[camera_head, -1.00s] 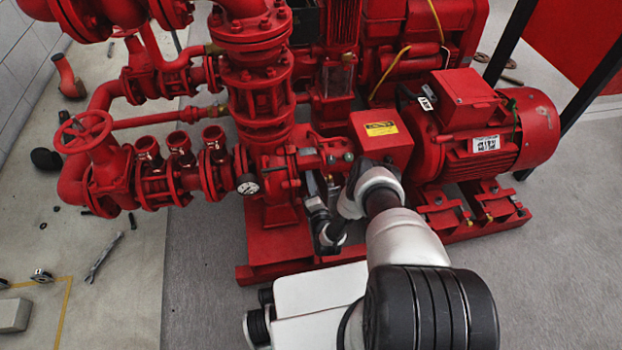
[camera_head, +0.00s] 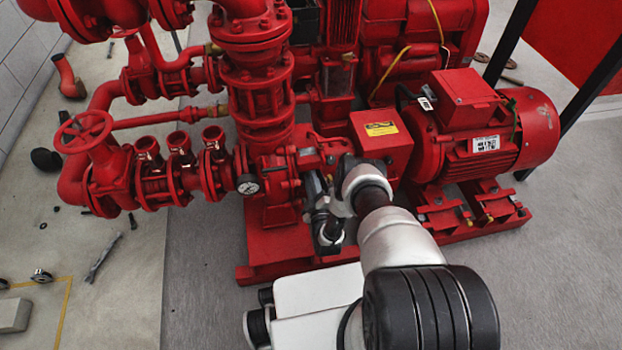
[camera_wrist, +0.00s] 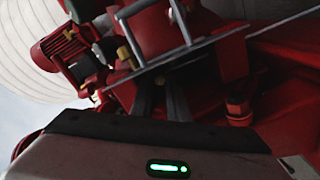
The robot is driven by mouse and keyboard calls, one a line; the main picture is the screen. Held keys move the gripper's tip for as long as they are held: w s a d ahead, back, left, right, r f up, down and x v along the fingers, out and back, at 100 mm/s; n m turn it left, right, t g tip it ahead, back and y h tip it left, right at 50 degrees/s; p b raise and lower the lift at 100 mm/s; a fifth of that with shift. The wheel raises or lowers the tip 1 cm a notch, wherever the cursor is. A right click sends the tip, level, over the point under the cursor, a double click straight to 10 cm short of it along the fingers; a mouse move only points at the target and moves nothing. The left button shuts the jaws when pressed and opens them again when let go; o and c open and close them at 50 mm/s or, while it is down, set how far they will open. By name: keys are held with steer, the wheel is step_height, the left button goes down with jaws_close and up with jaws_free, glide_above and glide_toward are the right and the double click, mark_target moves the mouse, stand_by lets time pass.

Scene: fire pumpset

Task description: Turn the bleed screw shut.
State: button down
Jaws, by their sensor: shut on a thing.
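My gripper shows in the wrist view (camera_wrist: 161,92) as two dark fingers close together, pointing at the red pump. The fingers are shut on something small. I take it to be the bleed screw, but the screw itself is hidden between the fingers, and its turn angle cannot be seen.
A red motor (camera_head: 490,135) stands to the right, beside a red box with a yellow label (camera_head: 381,128). In the wrist view a grey rod (camera_wrist: 170,62) crosses near the fingers. Open floor lies in front.

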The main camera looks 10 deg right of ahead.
steer(key=shift+w+d+r+m, duration=0.1)
steer(key=shift+w+m, duration=0.05)
steer(key=shift+m, duration=4.05)
steer(key=c, duration=2)
jaws_free()
